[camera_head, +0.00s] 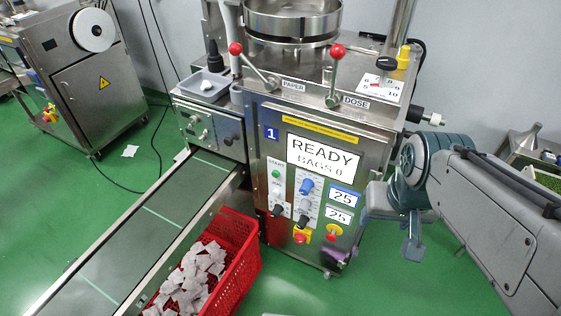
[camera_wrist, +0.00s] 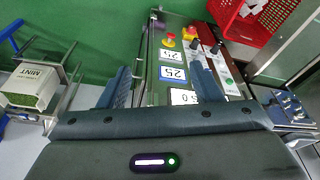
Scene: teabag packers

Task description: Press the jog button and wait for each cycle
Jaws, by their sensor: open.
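The packing machine (camera_head: 318,130) stands in the middle of the head view. Its display (camera_head: 322,158) reads READY, BAGS 0. I cannot read which control is the jog button. A red button on yellow (camera_head: 333,231) sits low on the panel. My gripper (camera_wrist: 165,82) is open and empty, to the right of the panel in the head view. In the wrist view its fingers stand apart with the panel beyond them.
A red crate (camera_head: 245,262) of teabags stands beside the conveyor (camera_head: 150,215) at the machine's left. Two red-knobbed levers (camera_head: 337,51) stick up on top. A carton labelled MINT (camera_wrist: 30,85) is at the left of the wrist view. Green floor is open at front right.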

